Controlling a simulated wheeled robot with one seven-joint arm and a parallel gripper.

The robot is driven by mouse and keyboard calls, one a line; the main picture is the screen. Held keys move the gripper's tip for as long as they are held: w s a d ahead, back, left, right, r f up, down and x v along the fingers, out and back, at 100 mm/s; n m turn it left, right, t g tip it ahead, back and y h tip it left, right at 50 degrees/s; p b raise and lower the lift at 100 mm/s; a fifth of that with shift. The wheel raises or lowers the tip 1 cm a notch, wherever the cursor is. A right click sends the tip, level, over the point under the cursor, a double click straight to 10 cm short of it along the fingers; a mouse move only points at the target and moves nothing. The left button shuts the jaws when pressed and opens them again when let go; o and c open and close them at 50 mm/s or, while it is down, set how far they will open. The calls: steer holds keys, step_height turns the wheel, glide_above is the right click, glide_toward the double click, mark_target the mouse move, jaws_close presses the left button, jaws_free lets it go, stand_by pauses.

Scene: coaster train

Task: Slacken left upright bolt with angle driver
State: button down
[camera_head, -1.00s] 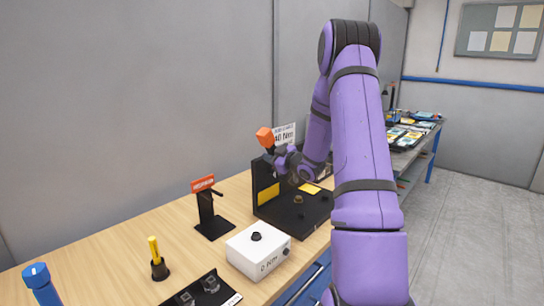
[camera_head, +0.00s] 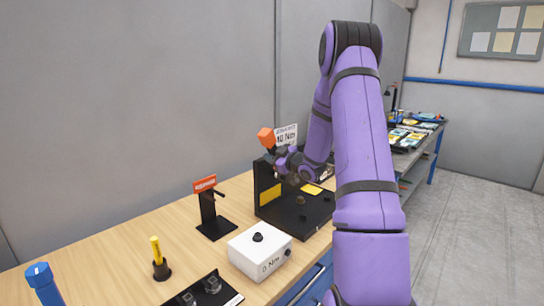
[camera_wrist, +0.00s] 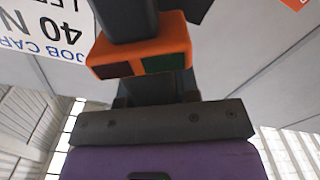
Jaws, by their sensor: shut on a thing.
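My gripper (camera_head: 281,157) is at the black fixture (camera_head: 266,183), by the top of its upright plate. It is shut on the angle driver, whose orange end (camera_head: 266,137) sticks up above the plate. In the wrist view the driver shows as an orange block (camera_wrist: 145,57) with dark green and dark red panels and a dark shaft, in front of my gripper's dark crossbar. The left upright bolt cannot be made out; the driver's head and any contact with a bolt are hidden.
A job card (camera_head: 287,134) reading 40 Nm stands behind the fixture. A white 0 Nm box (camera_head: 260,252), a black stand with a red sign (camera_head: 205,185), a yellow-handled tool (camera_head: 157,252) and a blue-capped tool (camera_head: 40,278) stand on the wooden bench. The grey wall is close behind.

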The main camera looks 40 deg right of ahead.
steer(key=shift+w+a+r, duration=0.1)
steer(key=shift+w+r, duration=0.1)
steer(key=shift+w, duration=0.8)
stand_by(2.2)
steer(key=shift+s, duration=0.3)
stand_by(1.6)
